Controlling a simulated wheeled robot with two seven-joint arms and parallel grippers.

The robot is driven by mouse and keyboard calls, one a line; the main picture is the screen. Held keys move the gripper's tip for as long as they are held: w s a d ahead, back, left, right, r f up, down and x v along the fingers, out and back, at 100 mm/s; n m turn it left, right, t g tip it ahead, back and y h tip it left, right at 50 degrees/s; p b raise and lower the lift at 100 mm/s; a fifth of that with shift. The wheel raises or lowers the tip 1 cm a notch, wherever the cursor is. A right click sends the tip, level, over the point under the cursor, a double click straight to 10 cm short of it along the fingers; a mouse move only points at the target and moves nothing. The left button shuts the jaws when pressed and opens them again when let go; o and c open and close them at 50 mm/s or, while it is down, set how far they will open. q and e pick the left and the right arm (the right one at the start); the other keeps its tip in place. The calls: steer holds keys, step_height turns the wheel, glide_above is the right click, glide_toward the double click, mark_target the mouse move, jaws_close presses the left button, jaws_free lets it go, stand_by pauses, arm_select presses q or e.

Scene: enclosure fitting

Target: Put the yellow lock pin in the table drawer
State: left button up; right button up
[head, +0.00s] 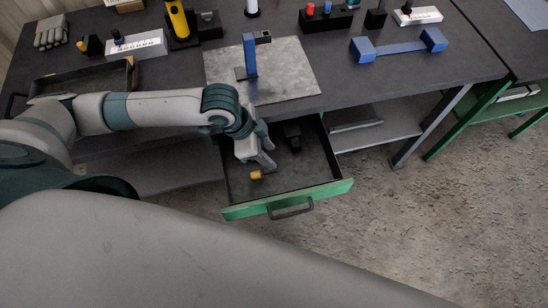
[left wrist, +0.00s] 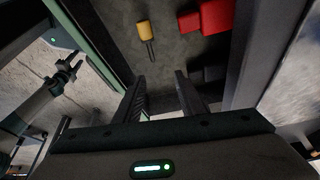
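The yellow lock pin (head: 256,175) lies on the floor of the open green-fronted table drawer (head: 334,188), near its front left. In the left wrist view the pin (left wrist: 144,30) shows a yellow head and a thin dark shank, lying apart from my fingers. My left gripper (head: 263,158) is over the drawer, close to the pin. Its two fingers (left wrist: 160,78) stand apart with nothing between them. A second gripper, seemingly my right one (left wrist: 68,70), shows small at the left of the left wrist view; its finger opening is unclear.
A dark object (head: 292,132) and red blocks (left wrist: 207,17) are also in the drawer. The grey tabletop above holds a metal plate (head: 285,75) with a blue upright and a blue dumbbell-shaped part (head: 398,47). Floor right of the drawer is clear.

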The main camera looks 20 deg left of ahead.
arm_select(q)
steer(key=shift+v, duration=2.75)
